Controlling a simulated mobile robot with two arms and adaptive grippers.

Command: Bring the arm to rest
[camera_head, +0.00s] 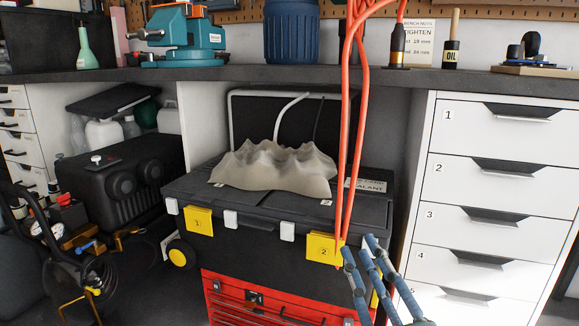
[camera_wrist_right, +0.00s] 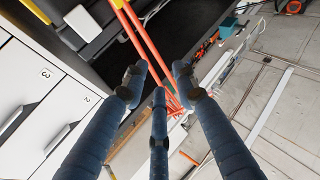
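My right gripper (camera_head: 360,247) is at the lower right in the head view, in front of the toolbox near its yellow latch marked 2. Its blue fingers are spread apart. In the right wrist view the gripper (camera_wrist_right: 158,82) shows three separated fingers with nothing held between them. The orange cable (camera_head: 347,160) hangs down just left of the fingertips. It also passes beyond the fingers in the right wrist view (camera_wrist_right: 145,45); I cannot tell whether it touches them. My left gripper is not in view.
A black toolbox (camera_head: 265,235) with a grey draped cloth (camera_head: 275,168) sits on a red tool chest (camera_head: 270,300). A white drawer cabinet (camera_head: 495,210) stands close on the right. The dark bench top (camera_head: 330,74) runs above. A black case (camera_head: 120,178) is at left.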

